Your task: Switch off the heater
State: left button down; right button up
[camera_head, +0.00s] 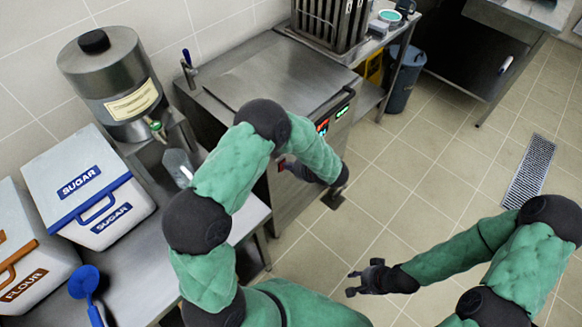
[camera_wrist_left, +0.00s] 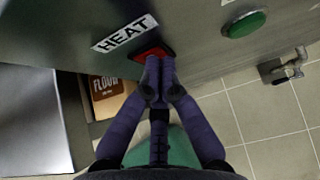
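The heater is a steel floor unit (camera_head: 262,75) with a flat top. Its front carries a red display (camera_head: 323,127) and a green display (camera_head: 342,111). In the left wrist view, a red switch (camera_wrist_left: 152,53) sits beside a white HEAT label (camera_wrist_left: 125,34). My left gripper (camera_wrist_left: 159,62) is shut and empty, its fingertips together at the switch's lower edge and covering part of it. I cannot tell whether they touch it. My right gripper (camera_head: 352,283) is open and empty above the floor.
A green round button (camera_wrist_left: 244,24) is to the right of the switch. A steel urn (camera_head: 112,80), a sugar bin (camera_head: 85,185) and a flour bin (camera_head: 30,255) stand on the left counter. A grey bin (camera_head: 405,78) stands beyond the unit.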

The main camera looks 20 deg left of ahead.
pick_arm(q)
jog(key=shift+r+p, duration=0.5)
jog(key=shift+r, duration=0.25)
pick_arm(e)
jog(key=shift+r, duration=0.45)
pick_arm(q)
jog(key=p+v, duration=0.3)
jog(key=v, duration=1)
pick_arm(e)
jog(key=v, duration=0.3)
jog(key=shift+s+d+r, duration=0.2)
jog(key=shift+s, duration=0.2)
